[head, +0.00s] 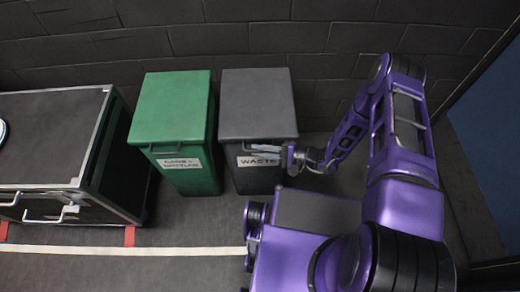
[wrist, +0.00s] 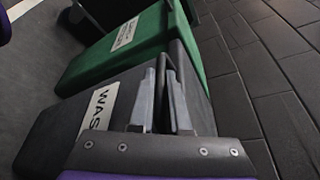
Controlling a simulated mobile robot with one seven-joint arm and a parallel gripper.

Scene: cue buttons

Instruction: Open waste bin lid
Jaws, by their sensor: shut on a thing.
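The waste bin (head: 245,180) is dark grey with a white "WASTE" label, and stands upright by the wall. Its grey lid (head: 257,103) lies flat and closed on top. My gripper (head: 286,157) is at the front of this bin, at the right, just below the lid's front edge. In the wrist view my gripper's fingers (wrist: 163,75) are close together on the dark front handle (wrist: 180,62) of the lid. The label (wrist: 97,110) shows beside them. The exact contact is partly hidden by the fingers.
A green bin (head: 172,115) with a closed lid and a white label stands just left. Further left is a dark metal-edged case (head: 50,135). A brick wall (head: 240,35) runs behind, and a blue panel (head: 490,110) is at the right. Floor in front is clear.

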